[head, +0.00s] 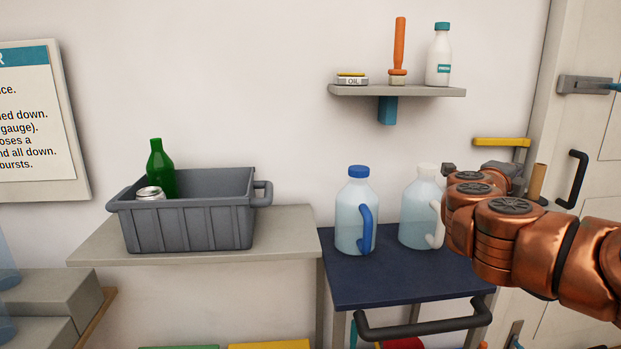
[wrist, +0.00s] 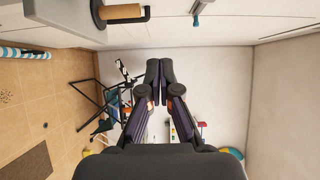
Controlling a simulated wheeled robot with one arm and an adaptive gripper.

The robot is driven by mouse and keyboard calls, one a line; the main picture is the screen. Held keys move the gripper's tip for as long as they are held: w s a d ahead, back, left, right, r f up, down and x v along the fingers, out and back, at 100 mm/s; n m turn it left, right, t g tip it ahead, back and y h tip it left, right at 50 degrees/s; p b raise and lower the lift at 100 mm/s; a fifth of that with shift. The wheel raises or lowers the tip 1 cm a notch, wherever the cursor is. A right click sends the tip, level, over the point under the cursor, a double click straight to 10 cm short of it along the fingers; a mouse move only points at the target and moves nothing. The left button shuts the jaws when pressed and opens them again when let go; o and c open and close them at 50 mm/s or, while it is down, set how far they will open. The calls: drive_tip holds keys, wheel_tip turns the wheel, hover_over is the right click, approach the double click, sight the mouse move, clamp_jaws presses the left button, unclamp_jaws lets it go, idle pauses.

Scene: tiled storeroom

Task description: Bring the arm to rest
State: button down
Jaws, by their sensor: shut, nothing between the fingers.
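My copper-coloured arm (head: 535,235) reaches in from the right edge of the head view, folded in front of the right end of the blue table. In the wrist view my gripper (wrist: 159,70) has its two dark fingers together at the tips, with nothing between them. In the head view the arm's own links largely hide the gripper, so its fingers cannot be made out there. The jug with a white cap (head: 420,215) stands just left of the arm in the picture.
The blue table (head: 375,288) also bears a blue-capped jug (head: 356,215). A grey crate (head: 188,222) holding a green bottle (head: 160,168) and a can (head: 150,193) stands left. A wall shelf (head: 400,91) is above. A door with a black handle (head: 575,178) is right.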

drive_tip(key=w+a+r+n+t+y, duration=0.2)
drive_tip(key=a+n+t+y, duration=0.35)
drive_tip(key=a, duration=0.55)
drive_tip(key=w+a+r+n+t+y, duration=0.1)
drive_tip(key=a+r+n+t+y, duration=0.1)
drive_tip(key=a+n+y, duration=0.65)
drive_tip(key=s+a+f+n+g+y, duration=0.35)
drive_tip(key=s+a+f+n, duration=0.2)
drive_tip(key=a+f, duration=0.25)
drive_tip(key=s+a+f+n+g+y, duration=0.2)
drive_tip(key=s+a+f+n+g, duration=0.2)
drive_tip(key=a+f+n, duration=0.3)
drive_tip(key=s+d+f+n+g+h, duration=0.15)
drive_tip(key=s+f+g, duration=0.45)
drive_tip(key=s+f, duration=0.75)
drive_tip(key=s+d+f+g+h, duration=0.1)
drive_tip(key=s+d+f+g, duration=0.15)
drive_tip(key=s, duration=0.45)
drive_tip(key=s+d+f+g+h, duration=0.2)
drive_tip(key=s+d+g, duration=0.15)
drive_tip(key=s, duration=0.25)
drive_tip(key=s+d+f+g+h, duration=0.1)
drive_tip(key=s+d+f+g, duration=0.2)
drive_tip(key=s, duration=0.4)
wheel_tip(320, 180, up, 24)
drive_tip(key=t+p, duration=0.1)
drive_tip(key=p, duration=2.1)
drive_tip(key=shift+s+d+r+t+p, duration=0.15)
drive_tip(key=shift+s+d+t+p, duration=0.2)
drive_tip(key=shift+t, duration=0.05)
